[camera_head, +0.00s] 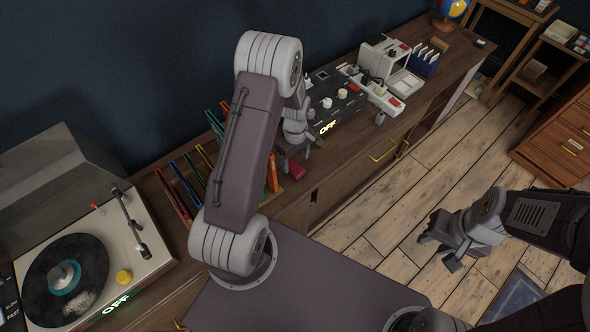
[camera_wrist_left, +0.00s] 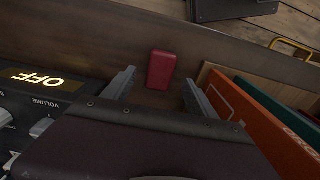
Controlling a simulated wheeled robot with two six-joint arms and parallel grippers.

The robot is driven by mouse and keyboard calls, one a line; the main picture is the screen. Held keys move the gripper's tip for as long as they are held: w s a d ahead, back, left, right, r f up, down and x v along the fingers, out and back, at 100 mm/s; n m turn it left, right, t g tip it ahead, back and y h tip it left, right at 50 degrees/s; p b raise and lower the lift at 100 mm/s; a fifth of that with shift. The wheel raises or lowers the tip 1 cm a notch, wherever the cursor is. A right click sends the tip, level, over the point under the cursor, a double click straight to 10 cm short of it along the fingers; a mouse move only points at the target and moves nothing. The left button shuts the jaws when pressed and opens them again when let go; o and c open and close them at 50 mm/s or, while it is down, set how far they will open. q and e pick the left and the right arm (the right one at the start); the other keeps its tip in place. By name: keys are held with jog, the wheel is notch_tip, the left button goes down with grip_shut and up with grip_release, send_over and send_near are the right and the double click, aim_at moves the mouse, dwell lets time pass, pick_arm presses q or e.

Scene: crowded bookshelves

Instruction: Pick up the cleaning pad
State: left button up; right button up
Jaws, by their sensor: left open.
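The cleaning pad appears to be the small dark red block (camera_head: 297,171) lying on the wooden cabinet top near its front edge, between the record bin and the black amplifier. In the left wrist view the red block (camera_wrist_left: 160,69) lies just ahead of my open fingers, roughly centred between them. My left gripper (camera_head: 301,154) is open and empty, hanging over the cabinet just behind the block; its two fingers also show in the wrist view (camera_wrist_left: 158,82). My right gripper (camera_head: 437,252) looks open and empty, over the floor at the right.
Coloured record sleeves (camera_head: 190,180) stand close beside the block; an orange one (camera_wrist_left: 250,120) is near my right-hand finger in the wrist view. The amplifier (camera_head: 340,108) with its OFF display is on the other side. A turntable (camera_head: 85,262) fills the left end.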

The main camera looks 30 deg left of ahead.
aim_at(295, 167)
pick_arm(q)
notch_tip(295, 167, down, 5)
jog(key=shift+f, duration=0.1)
grip_shut()
jog(key=shift+r, duration=0.65)
notch_tip(295, 167, up, 3)
jog(key=shift+r, duration=0.1)
jog(key=s+d+r, duration=0.4)
jog(key=d+r, duration=0.2)
jog(key=d, duration=0.4)
jog(key=shift+s+d+r, duration=0.35)
